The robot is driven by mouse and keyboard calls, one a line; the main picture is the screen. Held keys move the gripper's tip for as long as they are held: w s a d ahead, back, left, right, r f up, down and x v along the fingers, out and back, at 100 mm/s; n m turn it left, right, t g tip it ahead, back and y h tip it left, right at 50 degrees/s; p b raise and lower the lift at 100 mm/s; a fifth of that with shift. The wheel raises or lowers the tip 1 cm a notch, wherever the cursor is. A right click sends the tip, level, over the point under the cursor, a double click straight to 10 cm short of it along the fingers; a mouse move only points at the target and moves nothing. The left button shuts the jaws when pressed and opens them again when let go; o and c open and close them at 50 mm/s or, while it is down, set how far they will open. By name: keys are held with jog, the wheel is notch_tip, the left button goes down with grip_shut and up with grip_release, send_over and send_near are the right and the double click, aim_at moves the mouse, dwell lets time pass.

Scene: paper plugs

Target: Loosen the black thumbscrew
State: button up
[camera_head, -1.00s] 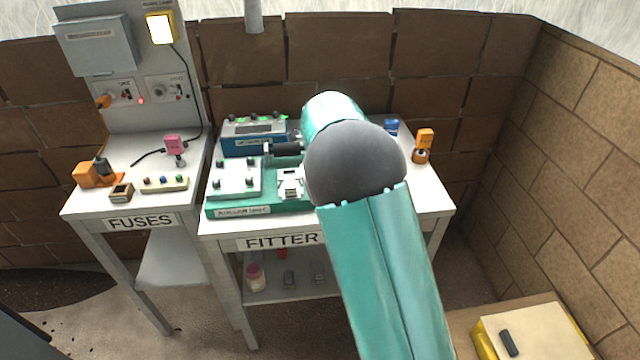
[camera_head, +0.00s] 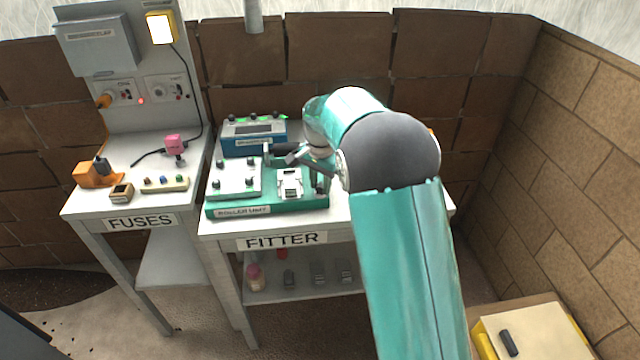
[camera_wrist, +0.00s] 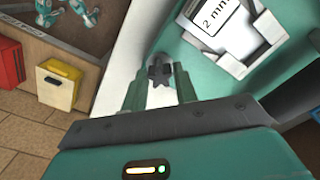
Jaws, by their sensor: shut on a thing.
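The black thumbscrew (camera_wrist: 160,72) has a star-shaped head and shows in the wrist view at the edge of the green base. My gripper (camera_wrist: 159,82) has one finger on each side of it and is shut on it. Its lower part is hidden. The green roller unit (camera_head: 270,207) stands on the fitter table in the head view. It carries a white clamp-like block (camera_head: 290,184), which shows in the wrist view with a "2 mm" label (camera_wrist: 213,12). In the head view my arm comes in from the right, and the fingertips are hard to make out.
A blue device (camera_head: 254,137) stands behind the roller unit. The fuses table (camera_head: 90,205) to the left holds an orange block (camera_head: 88,177), a pink plug (camera_head: 174,144) and a button strip (camera_head: 164,184). A yellow-sided box (camera_head: 535,335) is at the lower right.

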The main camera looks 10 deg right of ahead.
aim_at(320, 185)
jog(key=n, duration=0.5)
jog(key=shift+n, duration=0.3)
jog(key=n, duration=0.4)
jog(key=shift+n, duration=0.4)
jog(key=o, duration=0.9)
jog(key=shift+r, duration=0.1)
jog(key=shift+r, duration=1.9)
